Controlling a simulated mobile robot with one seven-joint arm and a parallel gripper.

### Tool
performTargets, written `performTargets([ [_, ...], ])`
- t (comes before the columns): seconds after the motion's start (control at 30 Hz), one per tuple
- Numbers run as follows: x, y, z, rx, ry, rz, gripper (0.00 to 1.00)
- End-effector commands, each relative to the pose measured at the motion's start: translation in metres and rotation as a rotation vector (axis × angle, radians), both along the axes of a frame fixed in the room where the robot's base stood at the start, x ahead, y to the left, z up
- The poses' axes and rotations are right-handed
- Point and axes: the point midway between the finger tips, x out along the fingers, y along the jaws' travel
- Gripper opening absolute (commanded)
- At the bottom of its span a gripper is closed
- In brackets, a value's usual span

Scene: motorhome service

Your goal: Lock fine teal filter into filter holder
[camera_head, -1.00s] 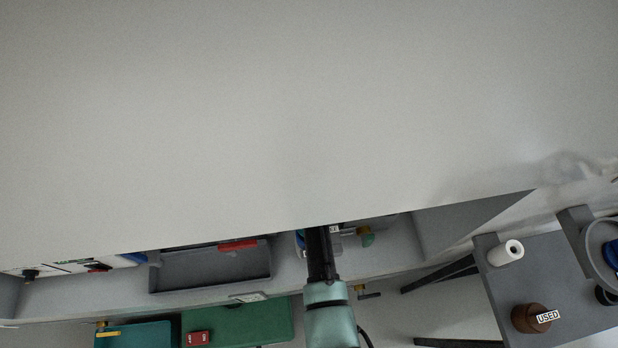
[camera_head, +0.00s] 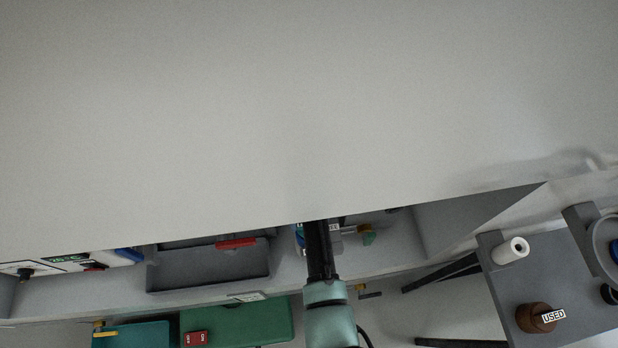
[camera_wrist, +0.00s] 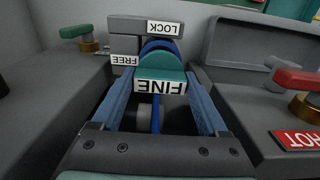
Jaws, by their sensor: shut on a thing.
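Grey blocks with a LOCK label (camera_wrist: 166,27) and a FREE label (camera_wrist: 124,60) frame the holder. How deep the filter sits is hidden.
A red-handled valve (camera_wrist: 300,82) with a HOT label (camera_wrist: 300,140) is at right in the wrist view. A green-handled brass valve (camera_wrist: 85,38) is at left. A large white panel (camera_head: 300,110) overhangs the bay. A grey tray (camera_head: 210,275) lies left of my arm.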

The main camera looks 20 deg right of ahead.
Motion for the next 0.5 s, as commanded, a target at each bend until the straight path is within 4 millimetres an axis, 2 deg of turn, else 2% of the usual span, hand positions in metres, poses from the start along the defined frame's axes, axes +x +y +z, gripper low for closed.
performTargets([
  [0.5, 0.001, 0.0, -0.016, 0.0, -0.001, 0.0, 0.17],
])
